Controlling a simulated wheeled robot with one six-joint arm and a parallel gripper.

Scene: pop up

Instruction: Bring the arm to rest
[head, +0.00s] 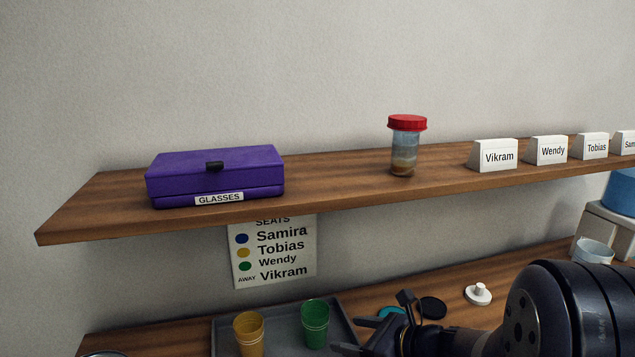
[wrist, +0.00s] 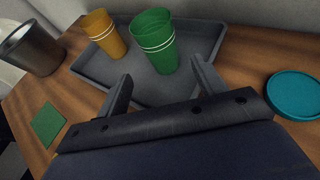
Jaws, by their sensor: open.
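My gripper (wrist: 160,88) is open and empty in the wrist view, its two fingers spread near the front edge of a grey tray (wrist: 205,83). A green cup (wrist: 154,42) and a yellow cup (wrist: 104,35) stand upright in the tray, beyond the fingers and apart from them. In the head view my gripper is at the lower right, partly cut off by the bottom edge, with my dark arm beside it. The yellow cup (head: 249,335) and green cup (head: 315,325) stand to its left.
A shelf (head: 330,180) above holds a purple glasses box (head: 215,172), a red-lidded jar (head: 405,148) and name cards (head: 498,156). A seats sign (head: 272,252) hangs below. A teal lid (wrist: 296,95), dark cup (wrist: 32,48) and green square (wrist: 49,122) are near the tray.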

